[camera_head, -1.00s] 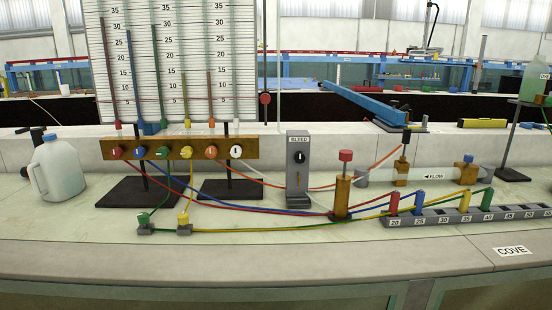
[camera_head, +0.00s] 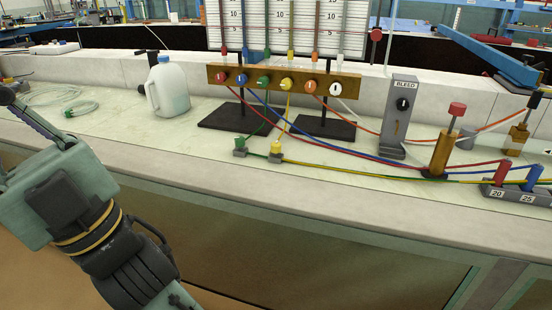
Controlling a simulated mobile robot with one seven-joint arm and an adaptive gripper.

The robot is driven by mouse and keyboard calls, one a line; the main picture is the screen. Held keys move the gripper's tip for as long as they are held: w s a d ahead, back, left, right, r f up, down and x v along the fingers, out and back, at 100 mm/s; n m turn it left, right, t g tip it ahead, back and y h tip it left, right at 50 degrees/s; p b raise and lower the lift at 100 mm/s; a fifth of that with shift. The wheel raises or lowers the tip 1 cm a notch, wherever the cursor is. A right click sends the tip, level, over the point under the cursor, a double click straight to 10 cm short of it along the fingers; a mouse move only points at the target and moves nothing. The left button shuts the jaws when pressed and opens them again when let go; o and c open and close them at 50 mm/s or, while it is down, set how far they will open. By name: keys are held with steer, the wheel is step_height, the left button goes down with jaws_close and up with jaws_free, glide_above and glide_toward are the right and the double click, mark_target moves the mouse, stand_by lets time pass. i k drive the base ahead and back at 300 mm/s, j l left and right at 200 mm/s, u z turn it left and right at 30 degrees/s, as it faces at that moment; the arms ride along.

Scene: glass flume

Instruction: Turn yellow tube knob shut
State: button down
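The yellow knob (camera_head: 286,85) sits in a row of coloured knobs on the brass manifold bar (camera_head: 347,87), between the green knob (camera_head: 264,82) and the orange knob (camera_head: 310,87). Its pointer direction is too small to tell. A yellow tube runs down from it to a small yellow fitting (camera_head: 276,147) on the bench, and a yellow line runs right along the bench from there. My arm reaches in at the lower left, well left of the manifold and apart from it. My gripper's fingertips do not show.
A white jug (camera_head: 167,88) stands on the bench left of the manifold's black stand (camera_head: 233,116). Red, blue and green tubes drape in front. The grey BLEED post (camera_head: 399,120) and a red-topped brass valve (camera_head: 442,142) stand to the right. Bench is clear in front of the jug.

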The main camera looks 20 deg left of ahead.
mark_target(275, 146)
steer(key=j+u, duration=0.2)
steer(key=j, duration=0.2)
steer(key=i+j+u, duration=0.2)
steer(key=j, duration=0.2)
steer(key=j+u, duration=0.2)
steer(key=j, duration=0.25)
